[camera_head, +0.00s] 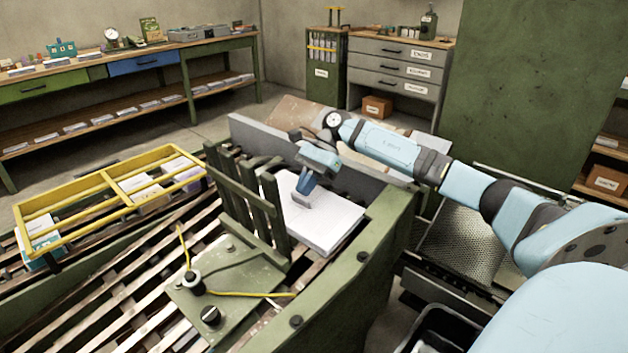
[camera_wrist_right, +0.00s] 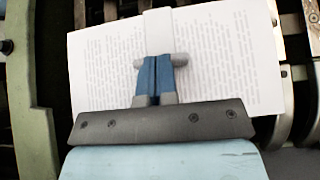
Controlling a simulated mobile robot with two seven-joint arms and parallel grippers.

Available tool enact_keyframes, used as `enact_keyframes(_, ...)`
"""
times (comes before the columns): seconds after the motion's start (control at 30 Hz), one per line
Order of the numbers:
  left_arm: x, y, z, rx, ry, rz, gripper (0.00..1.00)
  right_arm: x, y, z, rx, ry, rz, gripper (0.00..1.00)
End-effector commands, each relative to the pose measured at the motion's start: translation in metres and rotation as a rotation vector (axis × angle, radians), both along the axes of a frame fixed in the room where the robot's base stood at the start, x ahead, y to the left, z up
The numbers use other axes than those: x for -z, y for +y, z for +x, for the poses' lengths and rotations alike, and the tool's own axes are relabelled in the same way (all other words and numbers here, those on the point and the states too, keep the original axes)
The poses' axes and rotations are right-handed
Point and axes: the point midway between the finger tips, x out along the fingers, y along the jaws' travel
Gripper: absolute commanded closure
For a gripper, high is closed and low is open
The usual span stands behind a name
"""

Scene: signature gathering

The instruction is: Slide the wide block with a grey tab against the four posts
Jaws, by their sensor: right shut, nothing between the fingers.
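The wide white block (camera_head: 325,226) lies flat on the slatted bed, just right of the four green posts (camera_head: 241,188). Its left edge is close to the posts, but I cannot tell whether they touch. In the wrist view its top (camera_wrist_right: 100,65) shows printed text, and a pale strip (camera_wrist_right: 158,28) that seems to belong to the tab. My right gripper (camera_head: 303,190) is shut and empty, its blue fingers low over the block's top at the tab. The fingers (camera_wrist_right: 155,62) hide part of the tab in the wrist view. My left gripper is not in view.
A green side wall (camera_head: 365,265) and a grey back wall (camera_head: 380,178) bound the bed. A yellow frame (camera_head: 75,196) with paper blocks stands left.

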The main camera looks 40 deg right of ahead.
Motion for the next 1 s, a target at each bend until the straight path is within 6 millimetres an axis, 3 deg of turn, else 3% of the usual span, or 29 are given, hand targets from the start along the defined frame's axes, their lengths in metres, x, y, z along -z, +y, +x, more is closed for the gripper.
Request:
enact_keyframes(0.47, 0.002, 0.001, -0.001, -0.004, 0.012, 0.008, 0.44, -0.008, -0.006, 0.001, 0.001, 0.0, -0.001, 1.0)
enact_keyframes(0.67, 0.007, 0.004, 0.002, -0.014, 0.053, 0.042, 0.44, -0.038, -0.034, 0.003, 0.004, -0.001, -0.001, 1.0)
enact_keyframes(1.0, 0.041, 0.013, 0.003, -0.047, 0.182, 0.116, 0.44, -0.086, -0.083, 0.007, 0.003, -0.001, 0.0, 1.0)
